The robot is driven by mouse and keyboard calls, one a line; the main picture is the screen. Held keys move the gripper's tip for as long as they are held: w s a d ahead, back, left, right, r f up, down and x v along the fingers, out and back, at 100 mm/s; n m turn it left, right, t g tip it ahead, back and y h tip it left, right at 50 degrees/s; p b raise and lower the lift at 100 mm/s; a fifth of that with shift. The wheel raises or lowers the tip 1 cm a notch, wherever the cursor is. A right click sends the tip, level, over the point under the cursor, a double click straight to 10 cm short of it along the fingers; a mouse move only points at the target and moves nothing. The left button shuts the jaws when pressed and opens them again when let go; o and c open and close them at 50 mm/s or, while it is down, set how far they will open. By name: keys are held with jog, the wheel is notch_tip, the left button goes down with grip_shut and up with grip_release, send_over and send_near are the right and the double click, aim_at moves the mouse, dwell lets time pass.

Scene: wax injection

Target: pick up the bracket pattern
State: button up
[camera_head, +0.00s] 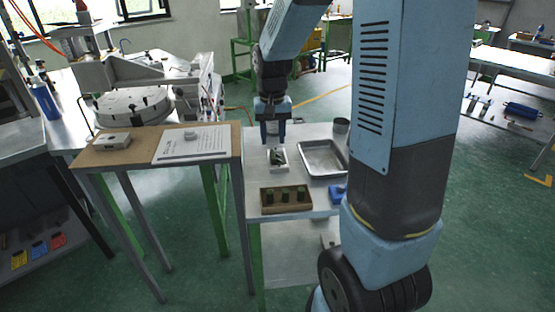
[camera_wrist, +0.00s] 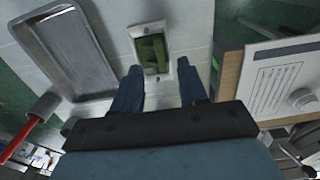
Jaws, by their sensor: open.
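The bracket pattern (camera_wrist: 153,53) is a small dark green piece lying in a white rectangular holder (camera_wrist: 137,30) on the light table. In the head view the green pattern (camera_head: 277,157) shows just below my gripper, partly hard to make out. My gripper (camera_wrist: 160,85) is open, with its two blue fingers apart and nothing between the tips. In the wrist view the holder lies just past the fingertips, in line with the gap. In the head view my gripper (camera_head: 273,140) points down over the holder; the exact height above it I cannot tell.
A metal tray (camera_head: 323,159) lies right of the holder, with a grey cup (camera_head: 341,125) behind it. A wooden block with several dark green pieces (camera_head: 286,199) stands in front, beside a blue object (camera_head: 338,195). A wooden-topped table (camera_head: 126,155) with a printed sheet (camera_head: 192,145) adjoins at left.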

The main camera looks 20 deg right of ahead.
aim_at(273, 156)
jog(key=shift+s+f, duration=0.15)
jog(key=shift+f, duration=3)
grip_shut()
